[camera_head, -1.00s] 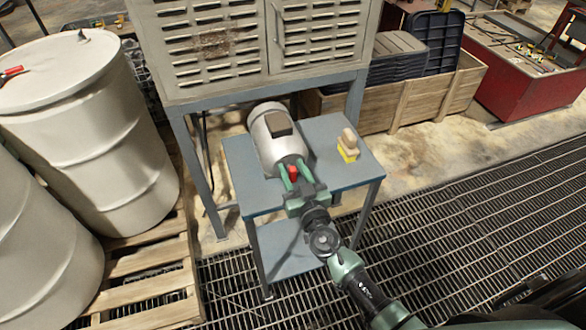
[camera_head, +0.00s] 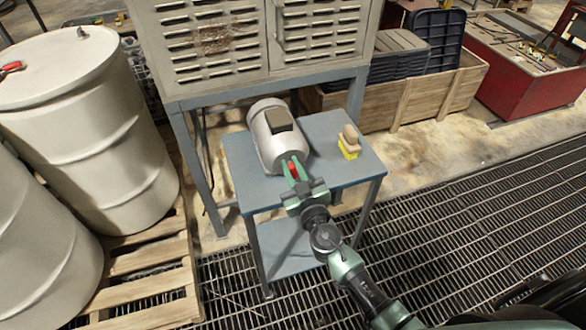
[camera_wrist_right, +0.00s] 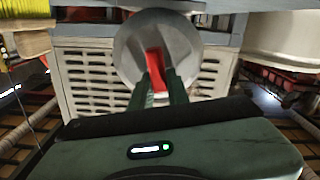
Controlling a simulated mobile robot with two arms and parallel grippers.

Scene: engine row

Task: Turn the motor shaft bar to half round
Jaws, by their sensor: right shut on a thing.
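The grey motor (camera_head: 268,146) lies on the small blue-grey table (camera_head: 240,180), its shaft end facing me. It also shows in the right wrist view (camera_wrist_right: 188,38) as a round pale end face. The red shaft bar (camera_head: 292,169) stands at the middle of that face; in the wrist view the bar (camera_wrist_right: 155,68) looks slightly tilted from upright. My right gripper (camera_head: 294,168) is shut on the bar, and its two green fingers (camera_wrist_right: 160,84) lie on either side of it. The fingers hide part of the bar. My left gripper is not in view.
A yellow-and-tan brush (camera_head: 349,142) stands on the table right of the motor. A louvred cabinet (camera_head: 240,45) rises behind. Pale drums (camera_head: 85,130) on a pallet (camera_head: 150,275) stand left. A wooden crate (camera_head: 420,95) is at back right.

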